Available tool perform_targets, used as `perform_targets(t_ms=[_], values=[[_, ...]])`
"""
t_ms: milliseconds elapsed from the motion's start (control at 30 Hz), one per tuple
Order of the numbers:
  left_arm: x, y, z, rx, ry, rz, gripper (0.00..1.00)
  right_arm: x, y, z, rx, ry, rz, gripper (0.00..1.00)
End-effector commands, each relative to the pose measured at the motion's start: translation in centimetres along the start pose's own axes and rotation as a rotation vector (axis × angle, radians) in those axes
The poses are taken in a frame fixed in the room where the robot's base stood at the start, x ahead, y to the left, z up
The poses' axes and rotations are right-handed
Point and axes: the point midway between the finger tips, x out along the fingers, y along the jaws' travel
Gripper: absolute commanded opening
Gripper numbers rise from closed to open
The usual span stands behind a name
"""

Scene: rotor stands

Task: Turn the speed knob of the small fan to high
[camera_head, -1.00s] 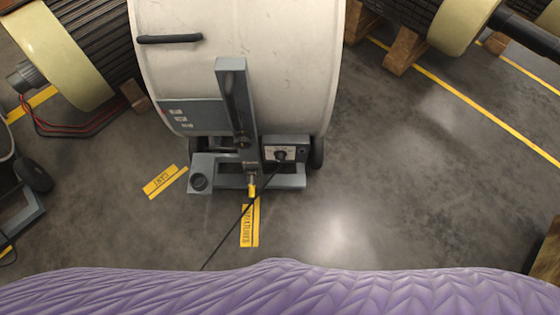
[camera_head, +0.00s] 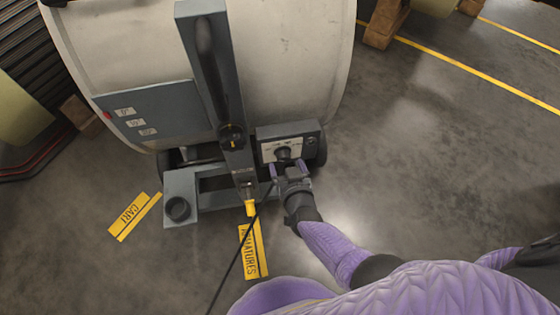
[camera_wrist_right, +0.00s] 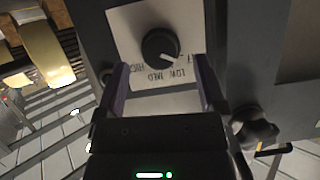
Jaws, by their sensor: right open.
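The fan (camera_head: 190,62) is a pale drum on a grey frame. Its control box (camera_head: 313,136) has a white plate with a black round speed knob (camera_head: 283,153). In the wrist view the knob (camera_wrist_right: 160,48) has a white mark at its lower right, near the LOW lettering. MED and HIGH run leftward from there, upside down. My right gripper (camera_head: 286,168) is open in front of the box. Its fingertips (camera_wrist_right: 160,76) lie either side of the knob in the wrist view, and contact is not clear. My left gripper is not in view.
Yellow floor labels (camera_head: 134,216) lie by the fan's base. Wooden blocks (camera_head: 386,22) stand at the top. The floor at right (camera_head: 450,150) is clear.

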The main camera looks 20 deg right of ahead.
Motion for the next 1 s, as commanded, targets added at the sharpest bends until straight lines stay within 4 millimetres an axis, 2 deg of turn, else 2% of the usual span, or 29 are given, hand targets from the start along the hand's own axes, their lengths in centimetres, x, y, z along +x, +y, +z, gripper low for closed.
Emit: perform_targets(t_ms=[33,200,467,867,900,1000], values=[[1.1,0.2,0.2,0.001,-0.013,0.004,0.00,1.2,0.1,0.8,0.001,-0.004,0.001,0.90],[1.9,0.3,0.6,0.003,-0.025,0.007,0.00,3.0,0.1,0.3,0.000,-0.003,0.001,0.90],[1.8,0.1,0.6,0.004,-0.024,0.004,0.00,3.1,0.0,0.0,0.000,-0.002,0.000,0.90],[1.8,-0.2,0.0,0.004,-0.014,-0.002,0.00,3.0,0.1,0.1,0.000,-0.002,0.000,0.05],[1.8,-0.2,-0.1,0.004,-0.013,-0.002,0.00,3.0,0.1,0.1,0.000,-0.002,0.000,0.00],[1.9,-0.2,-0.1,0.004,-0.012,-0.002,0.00,3.0,0.1,0.1,0.001,-0.003,-0.001,0.00]])
